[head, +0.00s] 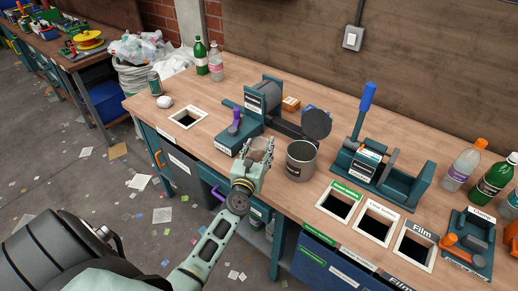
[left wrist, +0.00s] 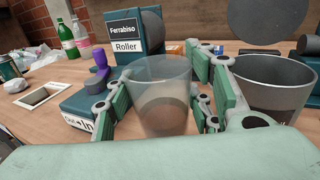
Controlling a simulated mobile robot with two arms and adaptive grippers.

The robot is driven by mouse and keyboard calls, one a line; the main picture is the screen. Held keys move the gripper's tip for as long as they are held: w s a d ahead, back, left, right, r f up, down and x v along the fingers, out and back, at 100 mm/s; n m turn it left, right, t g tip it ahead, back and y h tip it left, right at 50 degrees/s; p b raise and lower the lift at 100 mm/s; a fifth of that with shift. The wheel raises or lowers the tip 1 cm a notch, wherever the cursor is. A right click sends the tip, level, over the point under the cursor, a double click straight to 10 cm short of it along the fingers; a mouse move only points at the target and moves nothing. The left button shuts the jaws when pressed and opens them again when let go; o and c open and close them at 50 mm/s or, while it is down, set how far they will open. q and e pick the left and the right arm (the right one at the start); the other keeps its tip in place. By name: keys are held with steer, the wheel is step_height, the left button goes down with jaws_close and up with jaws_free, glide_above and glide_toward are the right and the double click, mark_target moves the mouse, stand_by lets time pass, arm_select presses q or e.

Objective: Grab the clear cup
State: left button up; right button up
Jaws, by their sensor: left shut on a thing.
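The clear cup (left wrist: 160,95) is a see-through tumbler, upright between the fingers of my left gripper (left wrist: 158,112) in the left wrist view. The fingers press on it from both sides. In the head view my left gripper (head: 258,160) is over the front part of the workbench, with the cup partly hidden in it. I cannot tell whether the cup's base touches the bench. A grey metal can (head: 301,161) stands just right of the gripper. My right gripper is not in view.
The workbench (head: 225,125) holds a roller machine (head: 262,97) behind the gripper and a lever press (head: 375,165) to the right. Square openings (head: 338,205) line the front edge. Bottles (head: 201,57) stand at the back left, others at the right end.

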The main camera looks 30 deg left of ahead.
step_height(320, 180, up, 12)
steer(key=p, duration=1.1)
